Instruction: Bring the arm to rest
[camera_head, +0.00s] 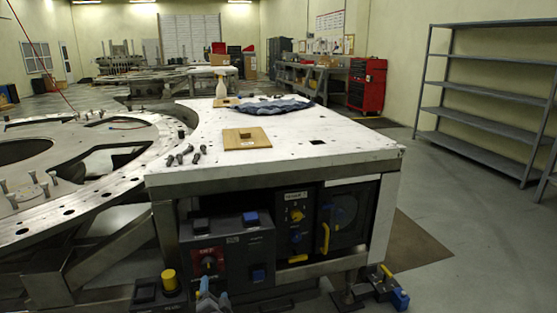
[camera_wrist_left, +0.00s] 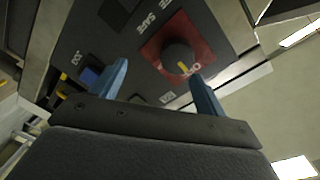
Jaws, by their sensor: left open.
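My left gripper (camera_head: 212,300) shows at the bottom of the head view, low in front of the grey control box (camera_head: 232,235) under the table. In the left wrist view my left gripper (camera_wrist_left: 162,88) has its two blue fingers apart with nothing between them. Beyond the fingertips is the red plate (camera_wrist_left: 152,52) with a round dark knob (camera_wrist_left: 177,55) bearing a yellow mark. The red plate (camera_head: 196,262) also shows in the head view. Whether a finger touches the panel cannot be told. My right gripper is not in view.
The white table (camera_head: 310,155) carries a wooden block (camera_head: 246,138), several bolts (camera_head: 187,152) and a blue cloth (camera_head: 262,110). A large ring plate (camera_head: 105,185) lies at left. A black panel (camera_head: 345,215) has yellow handles. Grey shelves (camera_head: 490,90) stand at right, with clear floor before them.

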